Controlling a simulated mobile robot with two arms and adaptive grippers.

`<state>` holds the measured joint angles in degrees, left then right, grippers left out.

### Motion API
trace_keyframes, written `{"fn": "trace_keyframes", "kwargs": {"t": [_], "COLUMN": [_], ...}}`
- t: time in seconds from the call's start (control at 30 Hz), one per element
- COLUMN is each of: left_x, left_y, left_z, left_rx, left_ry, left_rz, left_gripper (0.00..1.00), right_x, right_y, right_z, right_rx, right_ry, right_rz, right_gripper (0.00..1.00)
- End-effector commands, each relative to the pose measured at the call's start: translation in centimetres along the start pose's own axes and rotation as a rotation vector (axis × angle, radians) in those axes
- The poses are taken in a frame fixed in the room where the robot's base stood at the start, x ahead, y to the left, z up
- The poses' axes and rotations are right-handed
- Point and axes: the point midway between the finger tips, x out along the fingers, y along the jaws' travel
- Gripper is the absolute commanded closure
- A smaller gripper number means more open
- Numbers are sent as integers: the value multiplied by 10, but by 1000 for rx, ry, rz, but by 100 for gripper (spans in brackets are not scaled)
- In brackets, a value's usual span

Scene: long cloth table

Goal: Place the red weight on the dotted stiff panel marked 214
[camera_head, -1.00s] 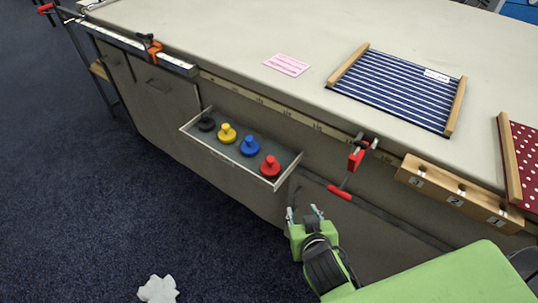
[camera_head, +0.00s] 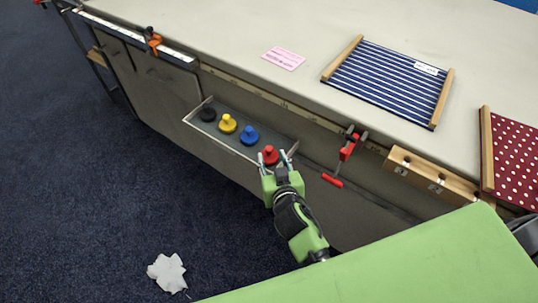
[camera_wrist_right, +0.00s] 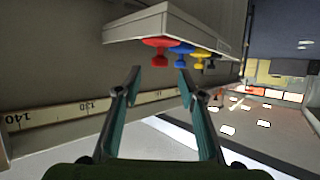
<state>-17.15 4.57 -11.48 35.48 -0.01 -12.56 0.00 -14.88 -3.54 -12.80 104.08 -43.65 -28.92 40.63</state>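The red weight (camera_head: 270,155) sits at the right end of the open drawer, beside the blue weight (camera_head: 249,135). My right gripper (camera_head: 275,160) is open, its fingertips near the red weight and partly overlapping it in the head view. The right wrist view shows the red weight (camera_wrist_right: 160,52) just beyond the spread, empty fingers (camera_wrist_right: 159,76). The red panel with white dots (camera_head: 516,165) lies on the table at the right, with a wooden bar on its left edge; it is cut off by the frame and no number shows. My left gripper is not in view.
The drawer (camera_head: 237,149) also holds yellow (camera_head: 227,124) and black (camera_head: 207,114) weights. A red clamp (camera_head: 347,150) and a numbered wooden block (camera_head: 436,178) are on the table's front edge. A blue striped panel (camera_head: 388,82) and pink card (camera_head: 283,58) lie on top.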

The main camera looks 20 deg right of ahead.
Motion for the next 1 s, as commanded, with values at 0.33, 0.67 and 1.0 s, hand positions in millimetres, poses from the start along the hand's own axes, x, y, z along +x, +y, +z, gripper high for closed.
{"fn": "trace_keyframes", "kwargs": {"t": [0.33, 0.67, 1.0], "left_x": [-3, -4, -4], "left_y": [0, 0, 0], "left_z": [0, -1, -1], "left_rx": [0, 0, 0], "left_ry": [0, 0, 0], "left_rz": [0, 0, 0], "left_gripper": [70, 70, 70], "right_x": [30, 63, 64], "right_y": [1, 0, 0], "right_z": [-2, 1, 1], "right_rx": [-1, 0, 1], "right_ry": [1, -2, -1], "right_rz": [0, 0, 0], "right_gripper": [63, 63, 92]}}
